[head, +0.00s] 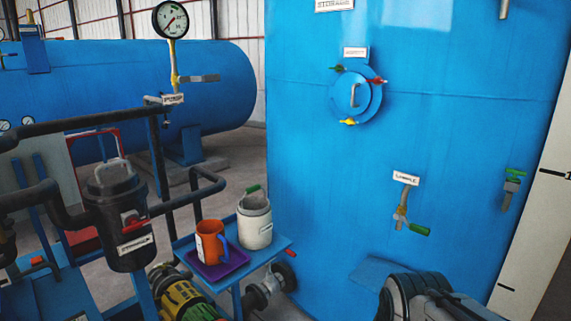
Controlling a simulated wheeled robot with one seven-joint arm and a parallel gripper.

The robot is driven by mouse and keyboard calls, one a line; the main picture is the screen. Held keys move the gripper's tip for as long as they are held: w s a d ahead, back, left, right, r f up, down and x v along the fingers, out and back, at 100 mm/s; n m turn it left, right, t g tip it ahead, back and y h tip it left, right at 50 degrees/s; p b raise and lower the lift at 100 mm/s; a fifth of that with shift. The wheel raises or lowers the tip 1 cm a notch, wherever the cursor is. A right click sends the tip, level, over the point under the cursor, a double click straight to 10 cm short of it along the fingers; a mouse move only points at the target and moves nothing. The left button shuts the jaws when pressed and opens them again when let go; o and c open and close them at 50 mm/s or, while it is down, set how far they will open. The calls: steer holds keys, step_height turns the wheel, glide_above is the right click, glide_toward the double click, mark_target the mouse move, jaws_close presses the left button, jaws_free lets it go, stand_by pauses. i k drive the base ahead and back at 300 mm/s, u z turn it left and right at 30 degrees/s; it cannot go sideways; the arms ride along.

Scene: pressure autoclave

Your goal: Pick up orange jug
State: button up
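The orange jug (207,243) stands upright on a purple tray (236,264), on a small blue shelf (283,243) in the lower left-middle of the head view.
A white-grey canister (254,222) stands just right of the jug. A large blue tank (420,90) fills the right, with a green-handled sample valve (405,218). A black strainer housing (120,215) and pipes crowd the left. A yellow-black motor (185,295) is below the shelf.

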mark_target(212, 245)
steer(key=u, duration=0.35)
steer(key=i, duration=1)
steer(key=u, duration=0.85)
